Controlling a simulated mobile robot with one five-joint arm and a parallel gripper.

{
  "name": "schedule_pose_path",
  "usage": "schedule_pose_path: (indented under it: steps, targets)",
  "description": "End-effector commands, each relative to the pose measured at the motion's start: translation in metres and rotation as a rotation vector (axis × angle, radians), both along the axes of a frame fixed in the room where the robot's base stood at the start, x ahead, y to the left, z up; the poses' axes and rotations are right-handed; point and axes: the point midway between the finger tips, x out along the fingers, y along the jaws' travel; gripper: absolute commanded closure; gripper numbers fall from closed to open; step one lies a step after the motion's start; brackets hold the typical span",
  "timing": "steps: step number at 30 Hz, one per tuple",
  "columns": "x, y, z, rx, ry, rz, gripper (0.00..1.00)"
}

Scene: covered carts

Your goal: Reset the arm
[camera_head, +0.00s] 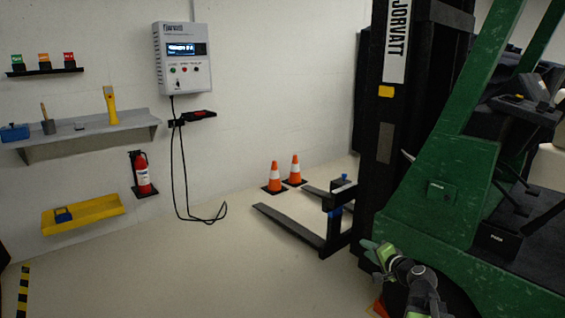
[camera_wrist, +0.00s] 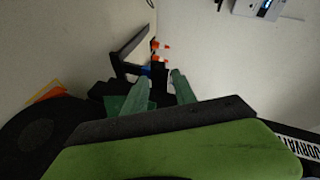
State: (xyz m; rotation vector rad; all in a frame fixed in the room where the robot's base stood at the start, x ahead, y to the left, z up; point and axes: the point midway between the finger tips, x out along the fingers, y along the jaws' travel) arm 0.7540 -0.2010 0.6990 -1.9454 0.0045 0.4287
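My arm (camera_head: 418,280) reaches in from the bottom right of the head view, in front of the green forklift (camera_head: 440,187). My gripper (camera_head: 368,250) is beside the forklift's lower front. In the wrist view my gripper (camera_wrist: 161,76) shows two green fingers with a gap between them. Nothing is held in the gap; the fork carriage shows beyond it.
The forklift's mast (camera_head: 385,125) and forks (camera_head: 290,226) stand close ahead. Two orange cones (camera_head: 273,176) stand by the wall. A charger box (camera_head: 183,58), a shelf (camera_head: 90,134), a fire extinguisher (camera_head: 142,172) and a yellow tray (camera_head: 85,216) are left. The floor at centre left is clear.

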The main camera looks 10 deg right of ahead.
Motion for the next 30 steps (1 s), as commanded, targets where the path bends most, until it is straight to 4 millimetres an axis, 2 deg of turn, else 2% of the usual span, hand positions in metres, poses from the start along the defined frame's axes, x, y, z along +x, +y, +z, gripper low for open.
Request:
schedule_pose_path:
  steps: [1,3,6,9,12,13,14,16,19,23,24,30]
  targets:
    - [0.005,0.045,-0.01,-0.04,0.036,0.087,0.67]
    - [0.005,0.104,-0.027,-0.109,0.094,0.209,0.67]
    - [-0.007,0.177,-0.054,-0.216,0.185,0.377,0.67]
    - [-0.029,0.232,-0.081,-0.333,0.28,0.528,0.67]
    - [-0.058,0.271,-0.109,-0.464,0.392,0.666,0.67]
    - [-0.069,0.278,-0.118,-0.51,0.433,0.705,0.67]
    - [-0.08,0.282,-0.126,-0.558,0.48,0.741,0.67]
    - [-0.106,0.275,-0.145,-0.667,0.6,0.801,0.67]
    - [-0.136,0.238,-0.16,-0.774,0.772,0.825,0.67]
    - [-0.179,0.198,-0.167,-0.865,1.008,0.85,0.67]
    - [-0.182,0.2,-0.146,-0.853,1.015,0.858,0.67]
    - [-0.18,0.2,-0.085,-0.852,1.008,0.857,0.67]
